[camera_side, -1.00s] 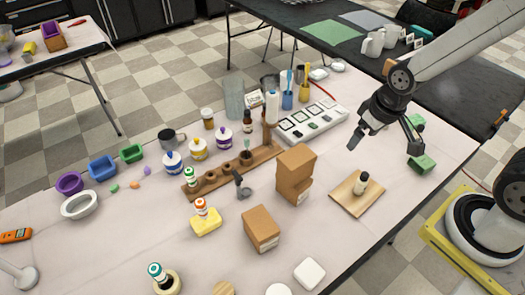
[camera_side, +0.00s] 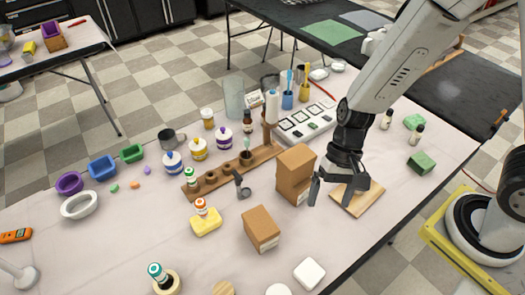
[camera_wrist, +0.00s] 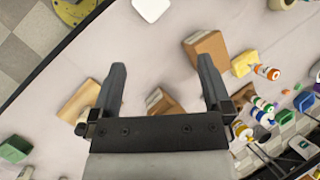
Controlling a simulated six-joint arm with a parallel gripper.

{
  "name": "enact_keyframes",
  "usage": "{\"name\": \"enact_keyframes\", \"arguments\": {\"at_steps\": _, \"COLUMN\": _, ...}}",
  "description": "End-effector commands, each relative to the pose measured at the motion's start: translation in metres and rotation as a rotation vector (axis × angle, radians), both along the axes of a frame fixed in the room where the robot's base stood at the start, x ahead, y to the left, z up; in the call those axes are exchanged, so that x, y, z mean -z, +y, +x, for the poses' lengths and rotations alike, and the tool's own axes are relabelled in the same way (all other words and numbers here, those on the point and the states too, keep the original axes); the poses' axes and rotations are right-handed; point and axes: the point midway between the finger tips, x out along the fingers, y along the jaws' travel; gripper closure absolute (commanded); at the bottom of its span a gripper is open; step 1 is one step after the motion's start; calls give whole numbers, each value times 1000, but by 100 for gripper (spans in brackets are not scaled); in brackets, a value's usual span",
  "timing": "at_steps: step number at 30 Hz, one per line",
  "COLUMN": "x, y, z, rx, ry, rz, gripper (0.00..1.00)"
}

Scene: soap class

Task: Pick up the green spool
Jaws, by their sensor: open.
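A small white spool with a green top (camera_side: 190,178) stands at the left end of the brown wooden rack (camera_side: 232,170) in the side view. It seems to show at the right of the wrist view (camera_wrist: 262,104). Another white spool, teal-green on top (camera_side: 156,271), stands in a cream ring (camera_side: 168,284) near the front edge. I cannot tell for sure which is the green spool. My gripper (camera_side: 331,196) is open and empty, fingers down, right of the tall cardboard box (camera_side: 294,172) and before the wooden board (camera_side: 366,196). Both fingers show in the wrist view (camera_wrist: 160,75).
A lower cardboard box (camera_side: 261,229) and a white block (camera_side: 309,273) lie in front. The front-left table is mostly clear.

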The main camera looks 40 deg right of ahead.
Motion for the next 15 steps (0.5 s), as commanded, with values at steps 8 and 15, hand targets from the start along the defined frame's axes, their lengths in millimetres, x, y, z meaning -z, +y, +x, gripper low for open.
{"name": "enact_keyframes", "arguments": {"at_steps": 8, "x": 21, "y": 65, "z": -13, "rx": 195, "ry": 234, "rz": 153, "gripper": 1}}
{"name": "enact_keyframes", "arguments": {"at_steps": 15, "x": 40, "y": 115, "z": -17, "rx": 382, "ry": 397, "rz": 274, "gripper": 1}}
